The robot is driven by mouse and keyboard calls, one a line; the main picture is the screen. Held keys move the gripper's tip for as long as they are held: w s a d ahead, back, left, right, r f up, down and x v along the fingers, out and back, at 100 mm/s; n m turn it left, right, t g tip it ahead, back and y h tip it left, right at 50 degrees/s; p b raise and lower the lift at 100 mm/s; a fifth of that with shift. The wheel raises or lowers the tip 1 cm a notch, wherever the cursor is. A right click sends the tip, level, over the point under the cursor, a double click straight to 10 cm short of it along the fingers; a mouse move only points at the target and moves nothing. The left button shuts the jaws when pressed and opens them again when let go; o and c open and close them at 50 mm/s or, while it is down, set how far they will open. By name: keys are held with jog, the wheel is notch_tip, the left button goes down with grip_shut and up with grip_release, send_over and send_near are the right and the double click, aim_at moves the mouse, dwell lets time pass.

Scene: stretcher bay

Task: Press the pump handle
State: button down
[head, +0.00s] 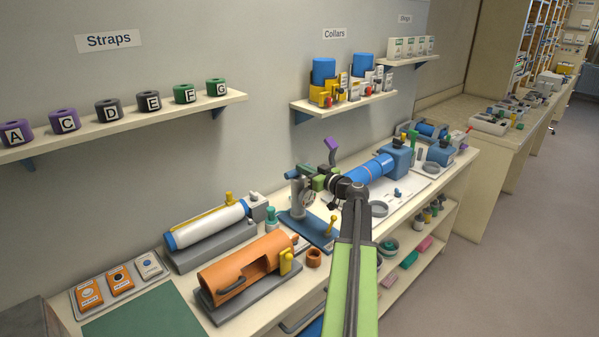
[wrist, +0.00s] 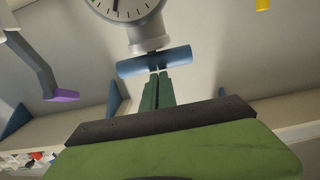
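The pump shows in the wrist view as a grey column (wrist: 150,36) with a round dial gauge (wrist: 124,6) and a blue crossbar handle (wrist: 180,60). In the head view its grey body (head: 298,196) stands on a blue base, and the blue handle (head: 291,173) shows at its top. My gripper (wrist: 156,76) has its two green fingers together with nothing between them. The fingertips are at the middle of the handle; I cannot tell whether they touch it. In the head view my gripper (head: 304,171) is at the pump's top, partly hidden by my wrist.
A grey lever with a purple end (wrist: 62,95) rises at left in the wrist view. A yellow-topped lever (head: 333,221) stands beside the pump. An orange cylinder (head: 240,268), a white cylinder (head: 207,224) and a blue cylinder (head: 368,171) crowd the bench. A strap shelf (head: 130,118) hangs above.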

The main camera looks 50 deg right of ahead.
jog(key=shift+f, duration=0.15)
notch_tip(320, 180, up, 5)
jog(key=p, duration=0.5)
jog(key=s, duration=1)
jog(key=shift+s+a+f, duration=0.15)
jog(key=shift+s+a, duration=0.2)
jog(key=shift+s, duration=0.05)
